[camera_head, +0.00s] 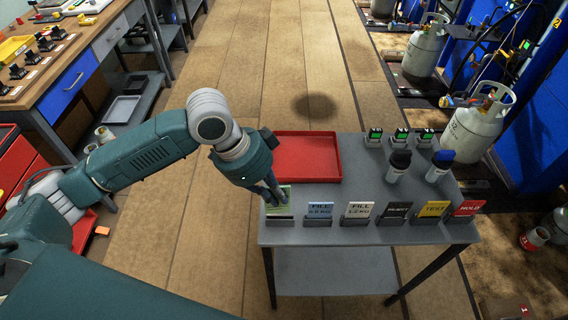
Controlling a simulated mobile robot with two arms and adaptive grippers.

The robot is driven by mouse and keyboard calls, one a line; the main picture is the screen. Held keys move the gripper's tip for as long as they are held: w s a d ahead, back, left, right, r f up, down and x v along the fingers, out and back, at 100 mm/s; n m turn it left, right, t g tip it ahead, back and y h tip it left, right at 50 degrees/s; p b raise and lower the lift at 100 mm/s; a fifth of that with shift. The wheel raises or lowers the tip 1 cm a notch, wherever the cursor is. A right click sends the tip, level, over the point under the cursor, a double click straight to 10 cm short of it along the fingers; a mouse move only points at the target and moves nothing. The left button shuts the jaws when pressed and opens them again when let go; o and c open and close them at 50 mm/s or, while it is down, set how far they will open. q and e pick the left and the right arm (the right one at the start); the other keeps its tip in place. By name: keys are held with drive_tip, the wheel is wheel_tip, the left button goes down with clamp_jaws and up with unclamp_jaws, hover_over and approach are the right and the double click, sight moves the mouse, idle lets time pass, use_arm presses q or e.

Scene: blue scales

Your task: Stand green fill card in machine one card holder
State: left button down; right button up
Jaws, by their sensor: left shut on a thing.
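The green fill card (283,203) is at the front left corner of the grey cart, partly covered by my left gripper (273,190). My left gripper is shut on the card and points down at it. The card is upright at a dark card stand (280,218); I cannot tell whether its lower edge sits in the stand or just above it. A machine one card holder cannot be made out; a small red plate with a 1 (523,310) shows at the bottom right. My right gripper is not in view.
The grey cart (345,233) carries blue (320,210), white (358,210), dark (397,211), yellow (433,210) and red (468,208) cards, a red tray (307,157) and two capped bottles (399,165). Gas cylinders (477,122) stand right. The floor behind is clear.

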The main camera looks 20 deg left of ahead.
sight(279, 209)
use_arm(q)
drive_tip(key=shift+w+d+r+m, duration=0.25)
drive_tip(key=shift+w+r+m, duration=0.2)
drive_tip(key=shift+m, duration=0.05)
drive_tip(key=shift+s+r, duration=0.2)
drive_tip(key=shift+s, duration=0.1)
drive_tip(key=shift+w+p, duration=0.15)
drive_tip(key=shift+p, duration=0.3)
drive_tip(key=shift+f, duration=0.65)
drive_tip(key=shift+f+b, duration=0.45)
drive_tip(key=shift+f, duration=1.05)
drive_tip(key=shift+f+b, duration=0.3)
drive_tip(key=shift+f, duration=0.85)
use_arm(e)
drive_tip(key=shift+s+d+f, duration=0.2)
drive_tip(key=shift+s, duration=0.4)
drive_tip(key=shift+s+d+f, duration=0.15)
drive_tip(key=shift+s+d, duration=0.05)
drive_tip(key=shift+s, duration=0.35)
use_arm(q)
drive_tip(key=shift+f, duration=0.95)
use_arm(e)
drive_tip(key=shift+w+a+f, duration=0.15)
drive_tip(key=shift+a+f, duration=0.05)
